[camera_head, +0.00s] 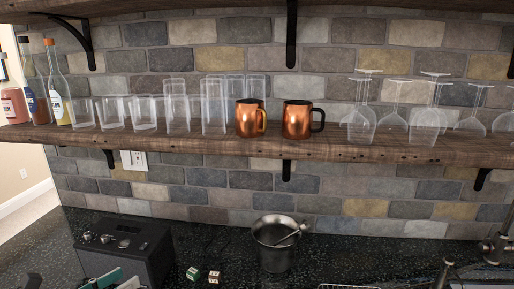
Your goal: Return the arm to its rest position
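I cannot clearly make out either arm in the head view. A small dark shape sits at the bottom left edge, and I cannot tell whether it is part of my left gripper. No fingers show, so its opening cannot be read. My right gripper is not in view. I see nothing held above the counter or the shelf.
A wooden shelf (210,146) spans the view, bearing clear glasses, two copper mugs (298,121) and bottles (56,86). Below, the dark counter (210,243) bears a black box with knobs (135,252), small dice-like cubes (214,277) and a metal bucket (273,250). Metal fittings stand at right.

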